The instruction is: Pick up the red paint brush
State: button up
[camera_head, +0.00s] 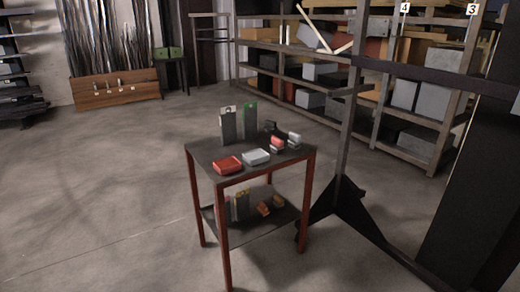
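A small dark-topped table (206,151) with red legs stands in the middle of the head view. On it lie a flat red item (227,165) at the front left and a flat pale grey item (256,157) beside it. A small red and dark item (277,145) and a small pale item (294,139) sit at the right. No clear brush shape shows; I cannot tell which red item is the paint brush. My gripper is not in view.
Yellow and orange items (264,209) lie on the table's lower shelf. A dark metal stand (346,192) rises close to the table's right side. Loaded shelving (400,150) fills the back right. A wooden crate (115,88) stands far left. The floor (100,190) left of the table is clear.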

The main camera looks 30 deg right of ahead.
aim_at(277, 147)
jog(key=u, duration=0.05)
jog(key=i, duration=1)
jog(key=u, duration=0.1)
jog(key=k, duration=0.9)
jog(key=z, duration=0.25)
jog(key=i, duration=0.35)
jog(key=u, duration=0.15)
